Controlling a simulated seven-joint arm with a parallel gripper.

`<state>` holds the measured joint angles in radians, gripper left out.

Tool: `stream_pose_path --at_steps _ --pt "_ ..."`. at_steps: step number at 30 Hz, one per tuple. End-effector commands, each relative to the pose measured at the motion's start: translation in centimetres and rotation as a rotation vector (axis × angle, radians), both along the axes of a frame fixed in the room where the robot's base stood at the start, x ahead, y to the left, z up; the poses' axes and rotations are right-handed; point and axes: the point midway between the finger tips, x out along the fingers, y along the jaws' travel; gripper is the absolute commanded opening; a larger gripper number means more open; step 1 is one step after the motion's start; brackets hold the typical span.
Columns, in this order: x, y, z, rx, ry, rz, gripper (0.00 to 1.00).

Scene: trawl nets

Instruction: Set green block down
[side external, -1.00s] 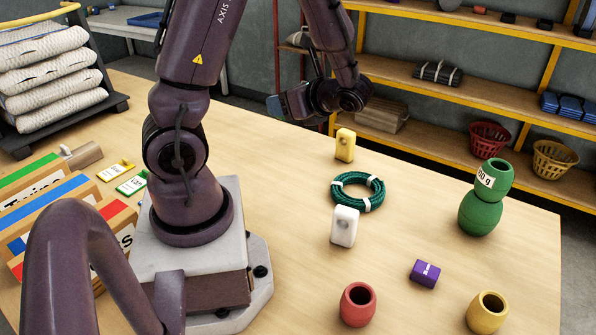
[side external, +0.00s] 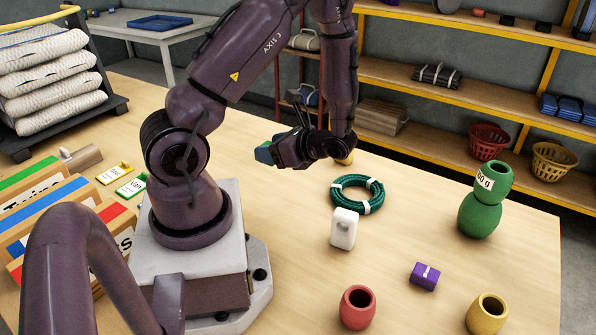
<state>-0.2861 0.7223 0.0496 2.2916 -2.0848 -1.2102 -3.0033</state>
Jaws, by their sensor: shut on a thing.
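My gripper (side external: 274,151) is in the middle of the side view, above the table (side external: 440,190) and to the right of my arm's base. It points left and is shut on the green block (side external: 263,154), which shows as a small green and bluish end at the fingertips. The rest of the block is hidden by the gripper. The block looks held clear of the table, but its exact height cannot be told.
A yellow block (side external: 346,159) is partly hidden behind my gripper. A green rope coil (side external: 357,194), white block (side external: 344,229), purple block (side external: 424,276), red pot (side external: 357,308), yellow pot (side external: 487,314) and stacked green pots (side external: 480,215) stand rightward. Striped boxes (side external: 50,215) are at left.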

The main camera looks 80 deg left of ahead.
Motion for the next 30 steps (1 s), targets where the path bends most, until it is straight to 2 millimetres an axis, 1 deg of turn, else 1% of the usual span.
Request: stream_pose_path --at_steps 8,14,15,18,21,28,30 --pt "2.2 3.3 -1.9 -0.004 -0.001 0.01 0.28" --pt "5.3 7.1 -4.1 0.0 -0.002 0.007 0.28" --pt "5.7 7.6 -5.1 -0.001 0.0 0.005 0.28" --pt "6.6 8.8 -7.0 -0.002 0.0 0.004 0.28" --pt "7.3 9.7 -8.3 0.0 0.0 0.004 0.28" --pt "8.2 10.7 -9.8 -0.001 -0.001 0.002 0.28" --pt "8.2 10.8 -10.9 -0.003 0.001 0.001 0.28"
